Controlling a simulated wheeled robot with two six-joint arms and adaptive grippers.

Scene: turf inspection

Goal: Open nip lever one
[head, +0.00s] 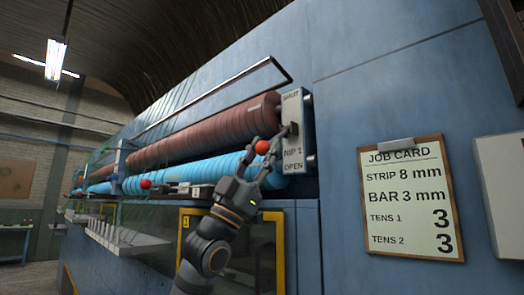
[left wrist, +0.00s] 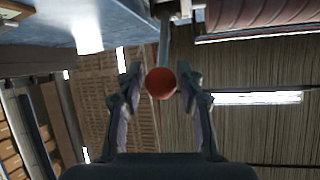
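The nip 1 lever has a red ball knob (head: 262,147) on a rod from a pivot on the pale NIP 1 plate (head: 292,105). The plate reads SHUT at the top and OPEN at the bottom. The rod points out to the left, slightly below the pivot. My left gripper (head: 259,161) is open at the knob. In the left wrist view the knob (left wrist: 160,83) sits between the two fingertips (left wrist: 160,80), with a small gap seeming to show on each side. The lever's rod (left wrist: 165,42) runs up beyond it. My right gripper is not in view.
A brown roller (head: 215,132) and a blue roller (head: 205,168) lie behind the arm. Another red ball (head: 146,184) is farther left. A yellow-edged opening (head: 280,250) is below. A job card (head: 408,198) hangs on the blue panel to the right.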

